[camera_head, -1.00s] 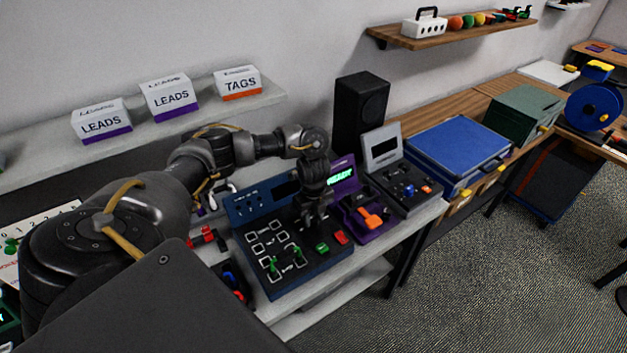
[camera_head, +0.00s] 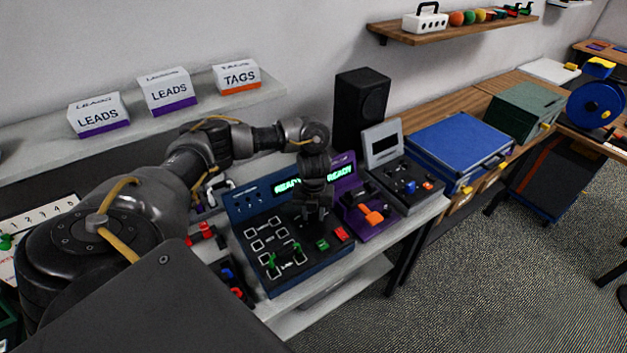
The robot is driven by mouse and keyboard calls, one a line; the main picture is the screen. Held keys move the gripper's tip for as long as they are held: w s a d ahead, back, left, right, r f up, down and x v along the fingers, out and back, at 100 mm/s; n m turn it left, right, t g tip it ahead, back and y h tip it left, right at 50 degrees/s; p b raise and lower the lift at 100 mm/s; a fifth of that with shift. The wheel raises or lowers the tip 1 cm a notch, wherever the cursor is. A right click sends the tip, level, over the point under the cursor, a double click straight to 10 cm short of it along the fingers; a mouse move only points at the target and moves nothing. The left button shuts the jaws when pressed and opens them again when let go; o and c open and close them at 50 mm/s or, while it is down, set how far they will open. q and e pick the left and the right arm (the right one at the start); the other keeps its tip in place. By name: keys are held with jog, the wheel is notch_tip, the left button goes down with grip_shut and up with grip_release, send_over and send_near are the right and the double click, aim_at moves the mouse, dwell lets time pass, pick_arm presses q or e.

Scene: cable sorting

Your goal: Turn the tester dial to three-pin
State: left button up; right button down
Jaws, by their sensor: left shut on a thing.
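The dark blue tester (camera_head: 258,205) stands on the grey bench, with a lit green READY screen (camera_head: 286,186), white-outlined sockets, a green button (camera_head: 322,245) and a red button (camera_head: 341,233). My left gripper (camera_head: 315,217) points down at the tester's panel, right of the sockets. It is shut on the tester dial, which the gripper hides, so the dial's pointer and setting cannot be read. Green plugs (camera_head: 273,259) sit at the lower sockets. My right gripper is not in view.
A purple tester (camera_head: 345,170), also showing READY, with an orange part (camera_head: 373,217), stands close right of the gripper. A grey device (camera_head: 408,184) and a black speaker (camera_head: 360,110) are beyond. Red and blue connectors (camera_head: 230,274) lie to the left.

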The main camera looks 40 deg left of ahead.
aim_at(313, 213)
pick_arm(q)
jog(key=shift+m, duration=0.6)
jog(key=o, duration=1)
jog(key=shift+r, duration=0.15)
notch_tip(313, 213, up, 11)
jog(key=shift+f+p, duration=0.2)
jog(key=shift+p, duration=0.2)
